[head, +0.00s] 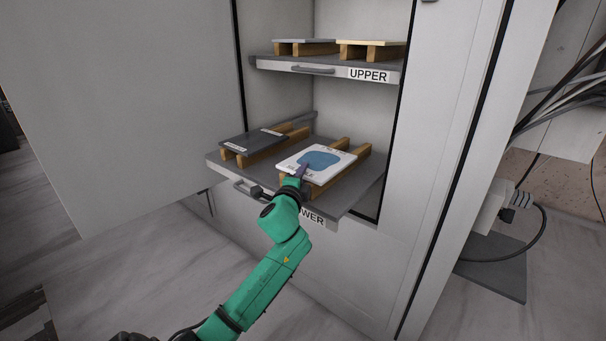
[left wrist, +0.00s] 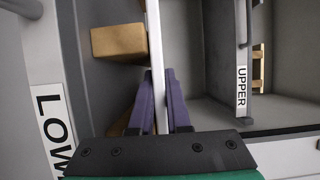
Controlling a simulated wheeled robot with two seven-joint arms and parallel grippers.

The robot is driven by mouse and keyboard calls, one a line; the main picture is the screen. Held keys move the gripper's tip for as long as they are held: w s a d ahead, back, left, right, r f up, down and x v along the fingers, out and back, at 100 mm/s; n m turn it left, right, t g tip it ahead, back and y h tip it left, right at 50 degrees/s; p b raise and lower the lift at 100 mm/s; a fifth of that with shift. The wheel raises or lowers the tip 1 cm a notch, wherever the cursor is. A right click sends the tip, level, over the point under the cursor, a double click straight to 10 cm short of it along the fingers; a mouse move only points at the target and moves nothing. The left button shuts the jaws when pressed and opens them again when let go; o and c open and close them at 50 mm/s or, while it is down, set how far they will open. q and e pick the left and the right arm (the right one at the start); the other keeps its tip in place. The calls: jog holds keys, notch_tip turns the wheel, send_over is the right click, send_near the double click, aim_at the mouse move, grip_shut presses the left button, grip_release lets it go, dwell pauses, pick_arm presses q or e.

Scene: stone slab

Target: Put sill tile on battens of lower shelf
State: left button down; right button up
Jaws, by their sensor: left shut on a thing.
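The sill tile appears to be the white slab with a blue patch (head: 318,159), lying flat over the right-hand pair of wooden battens (head: 353,163) on the pulled-out lower shelf (head: 358,203). My left gripper (head: 300,172) is shut on its front edge. In the left wrist view the tile shows edge-on as a white strip (left wrist: 155,50) between the purple fingers (left wrist: 161,88). A batten end (left wrist: 118,42) lies close against its underside; I cannot tell whether they touch. Another batten is mostly hidden behind a finger. My right gripper is not in view.
A dark labelled slab (head: 252,143) lies on the left-hand battens of the same shelf. The upper shelf (head: 330,64) above carries a grey slab (head: 303,41) and a cream slab (head: 372,42) on battens. An open cabinet door (head: 130,100) stands to the left. Cables hang at right.

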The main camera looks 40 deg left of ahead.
pick_arm(q)
jog(key=c, duration=1.2)
grip_release()
jog(key=shift+f, duration=0.1)
jog(key=shift+c, duration=0.2)
jog(key=o, duration=0.4)
jog(key=shift+c, duration=0.2)
jog(key=shift+r, duration=0.2)
